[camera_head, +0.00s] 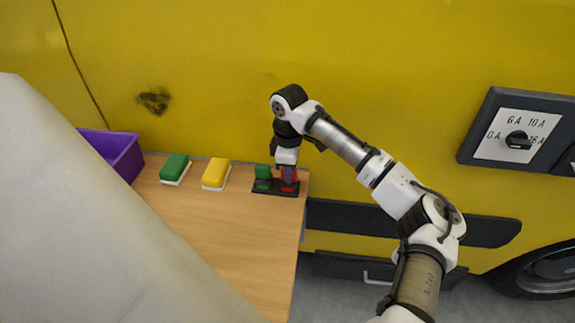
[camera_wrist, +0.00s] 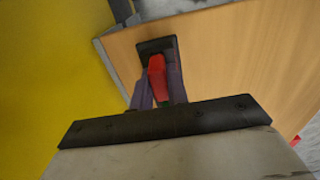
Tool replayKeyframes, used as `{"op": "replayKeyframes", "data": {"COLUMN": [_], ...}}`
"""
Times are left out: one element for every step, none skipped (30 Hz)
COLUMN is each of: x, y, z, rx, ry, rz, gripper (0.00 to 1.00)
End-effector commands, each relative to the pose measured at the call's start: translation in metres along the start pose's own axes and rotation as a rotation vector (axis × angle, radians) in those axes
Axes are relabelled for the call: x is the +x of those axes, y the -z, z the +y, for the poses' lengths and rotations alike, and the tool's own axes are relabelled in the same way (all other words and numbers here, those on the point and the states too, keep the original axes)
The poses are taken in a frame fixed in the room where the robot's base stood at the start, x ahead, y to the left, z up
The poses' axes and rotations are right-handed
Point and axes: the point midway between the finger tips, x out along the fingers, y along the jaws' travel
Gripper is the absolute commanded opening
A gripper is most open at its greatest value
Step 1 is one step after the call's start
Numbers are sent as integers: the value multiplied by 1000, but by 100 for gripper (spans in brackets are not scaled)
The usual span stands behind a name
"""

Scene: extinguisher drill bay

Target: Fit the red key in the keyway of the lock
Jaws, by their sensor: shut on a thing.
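The red key (camera_head: 289,174) is small and partly hidden by my fingers in the head view. In the wrist view a red piece (camera_wrist: 157,72) shows between the fingers, over the black base. My gripper (camera_head: 288,170) points down over the right end of a black base (camera_head: 262,192) on the table and is shut on the red key. It also shows in the wrist view (camera_wrist: 158,98). Red shows on the base under the fingers, likely the lock. The keyway is hidden, so I cannot tell whether the key sits in it. A green block (camera_head: 263,178) stands at the base's left end.
A yellow sponge-like block (camera_head: 215,174) and a green one (camera_head: 174,168) lie left of the base on the wooden table (camera_head: 225,220). A purple bin (camera_head: 125,155) stands at the far left. A yellow vehicle side (camera_head: 380,60) rises close behind.

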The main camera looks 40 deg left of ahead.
Motion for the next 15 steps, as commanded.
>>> {"op": "replayKeyframes", "data": {"x": [0,0,0,0,-1,-1,-2,-3,-4,-6,-7,-8,-10,-11,-12], "y": [0,0,0,0,0,0,0,0,0,0,0,0,0,0,0], "z": [0,0,0,0,0,0,0,0,0,0,0,0,0,0,0], "rx": [0,0,0,0,0,0,0,0,0,0,0,0,0,0,0], "ry": [0,0,0,0,0,0,0,0,0,0,1,1,1,1,1], "rz": [0,0,0,0,0,0,0,0,0,0,0,0,0,0,1], "gripper": [0,0,0,0,0,0,0,0,0,0,0,0,0,0,0]}}
